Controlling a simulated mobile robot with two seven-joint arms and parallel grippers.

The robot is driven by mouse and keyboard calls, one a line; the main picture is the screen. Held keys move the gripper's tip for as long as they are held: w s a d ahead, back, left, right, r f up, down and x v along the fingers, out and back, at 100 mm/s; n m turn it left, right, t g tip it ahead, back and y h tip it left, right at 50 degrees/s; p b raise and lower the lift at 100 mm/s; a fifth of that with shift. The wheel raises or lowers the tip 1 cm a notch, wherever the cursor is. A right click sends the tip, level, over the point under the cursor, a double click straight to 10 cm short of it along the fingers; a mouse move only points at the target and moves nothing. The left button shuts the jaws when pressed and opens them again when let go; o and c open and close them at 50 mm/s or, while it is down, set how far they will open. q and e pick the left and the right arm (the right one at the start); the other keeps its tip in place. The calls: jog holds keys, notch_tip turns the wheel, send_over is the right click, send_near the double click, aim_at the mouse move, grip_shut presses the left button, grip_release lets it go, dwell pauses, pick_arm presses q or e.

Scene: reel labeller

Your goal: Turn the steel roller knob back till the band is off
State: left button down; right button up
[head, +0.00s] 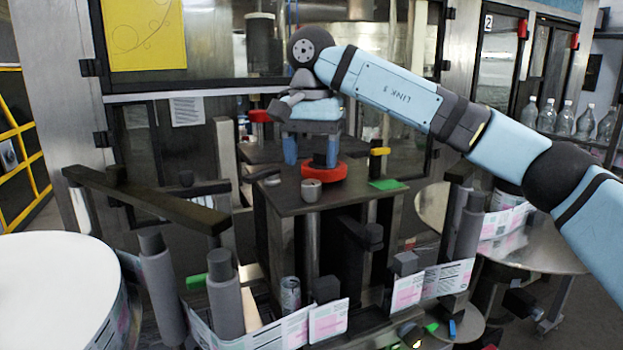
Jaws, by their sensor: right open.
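A small grey steel knob (311,190) stands upright near the front edge of the dark top plate (345,192). A red ring-shaped knob (324,173) with a dark hub sits just behind it. My right gripper (311,162) points down with its two blue fingers apart, above and behind the steel knob. One finger is in line with the red knob; I cannot tell whether they touch. The steel knob is outside the fingers. The band of printed labels (268,334) runs around the grey rollers (225,300) below the plate. My left gripper is not in view.
A big white reel (50,292) is at the left, and another disc (533,248) at the right. A dark bar (145,200) crosses at the left. A can (290,295) is below.

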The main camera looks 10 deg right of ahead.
notch_tip(320, 180, up, 9)
jog(key=shift+f, duration=0.2)
dwell(1.0)
